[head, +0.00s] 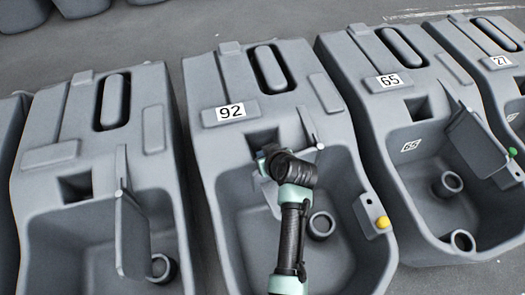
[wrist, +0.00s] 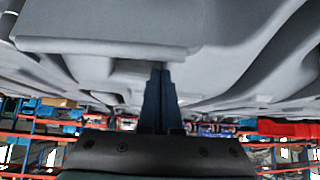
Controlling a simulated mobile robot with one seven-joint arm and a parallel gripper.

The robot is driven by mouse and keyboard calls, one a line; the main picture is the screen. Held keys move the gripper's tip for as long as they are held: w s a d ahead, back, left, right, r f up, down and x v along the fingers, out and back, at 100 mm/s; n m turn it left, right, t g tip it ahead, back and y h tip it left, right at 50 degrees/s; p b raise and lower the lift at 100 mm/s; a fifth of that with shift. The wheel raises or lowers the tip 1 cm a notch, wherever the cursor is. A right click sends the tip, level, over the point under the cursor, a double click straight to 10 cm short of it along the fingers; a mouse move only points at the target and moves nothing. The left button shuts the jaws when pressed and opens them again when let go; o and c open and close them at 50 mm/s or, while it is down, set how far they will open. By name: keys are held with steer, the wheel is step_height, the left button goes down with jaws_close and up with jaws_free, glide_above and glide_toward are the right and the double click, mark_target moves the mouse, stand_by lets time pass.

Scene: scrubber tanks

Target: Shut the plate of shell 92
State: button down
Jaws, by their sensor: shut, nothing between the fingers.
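Shell 92 (head: 205,165) is the grey moulded tank in the middle of the head view, with a white "92" label (head: 230,112). Its plate (head: 268,192) seems to be the pale grey panel behind my arm; most of it is hidden, so I cannot tell its angle. My gripper (head: 262,160) is over the shell's upper basin, near the square recess below the label, its blue fingers pointing left. In the wrist view my gripper's fingers (wrist: 160,98) are together and empty, close under a grey surface. I cannot tell whether they touch the plate.
Shell 65 (head: 375,110) stands right with its plate (head: 476,143) tilted up. An unlabelled shell (head: 60,120) stands left with its plate (head: 132,236) standing up. A yellow knob (head: 382,222) sits at shell 92's right rim, a ring-shaped port (head: 321,225) on its basin floor.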

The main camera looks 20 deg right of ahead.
steer(key=shift+s+d+f, duration=0.15)
steer(key=shift+s, duration=0.8)
